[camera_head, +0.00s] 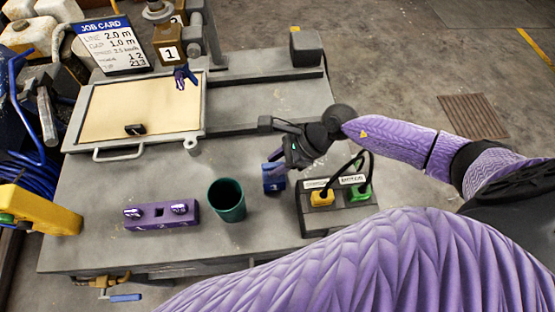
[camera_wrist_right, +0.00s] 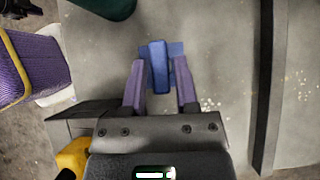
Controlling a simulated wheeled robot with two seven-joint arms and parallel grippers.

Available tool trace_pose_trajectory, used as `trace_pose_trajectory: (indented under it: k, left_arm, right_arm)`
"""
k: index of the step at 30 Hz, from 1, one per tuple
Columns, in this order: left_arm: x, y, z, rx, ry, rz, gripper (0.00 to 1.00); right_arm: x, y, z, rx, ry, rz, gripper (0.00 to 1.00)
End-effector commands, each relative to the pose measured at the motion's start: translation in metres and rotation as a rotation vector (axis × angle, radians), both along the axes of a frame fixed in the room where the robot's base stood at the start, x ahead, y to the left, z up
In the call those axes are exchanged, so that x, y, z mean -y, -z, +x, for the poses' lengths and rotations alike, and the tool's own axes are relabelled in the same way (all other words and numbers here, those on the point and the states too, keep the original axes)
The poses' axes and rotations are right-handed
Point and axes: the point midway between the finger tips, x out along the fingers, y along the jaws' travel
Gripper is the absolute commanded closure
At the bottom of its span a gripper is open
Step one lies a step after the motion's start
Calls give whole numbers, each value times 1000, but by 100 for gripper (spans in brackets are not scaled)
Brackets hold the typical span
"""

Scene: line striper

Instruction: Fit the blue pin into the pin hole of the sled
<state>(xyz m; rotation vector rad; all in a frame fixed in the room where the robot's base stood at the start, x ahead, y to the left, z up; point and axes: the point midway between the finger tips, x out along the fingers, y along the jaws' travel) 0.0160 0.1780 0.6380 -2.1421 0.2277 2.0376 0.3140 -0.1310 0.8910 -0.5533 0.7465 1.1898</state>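A small blue block (camera_head: 273,178) stands on the grey table beside my right gripper (camera_head: 288,158). The right wrist view shows a blue upright piece (camera_wrist_right: 158,68), which I take as the blue pin, between the two purple fingers of my right gripper (camera_wrist_right: 159,80). A narrow gap shows on each side of it, so the gripper looks open around it. A wider blue part shows behind it. The likely sled is a grey frame (camera_head: 120,146) with a tan panel, a front handle and a round lug (camera_head: 191,146) at its front right corner. My left gripper is out of view.
A green cup (camera_head: 228,200) and a purple block (camera_head: 160,215) stand left of the blue block. A dark box (camera_head: 335,205) with yellow and green plugs and cables stands close on the right. A dark blue piece (camera_head: 184,77) lies at the tan panel's far edge.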

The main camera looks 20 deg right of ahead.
Motion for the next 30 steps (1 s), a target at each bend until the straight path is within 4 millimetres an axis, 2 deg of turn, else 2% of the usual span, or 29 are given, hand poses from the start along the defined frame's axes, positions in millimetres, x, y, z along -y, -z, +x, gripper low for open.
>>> trace_pose_trajectory:
  k: [1,4,5,30]
  left_arm:
    - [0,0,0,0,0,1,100]
    - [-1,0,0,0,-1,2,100]
    - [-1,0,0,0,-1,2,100]
    - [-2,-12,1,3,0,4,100]
  right_arm:
    - [0,0,0,0,0,0,75]
    - [0,0,0,0,0,0,96]
    - [0,0,0,0,0,0,100]
    - [0,-15,0,0,0,0,100]
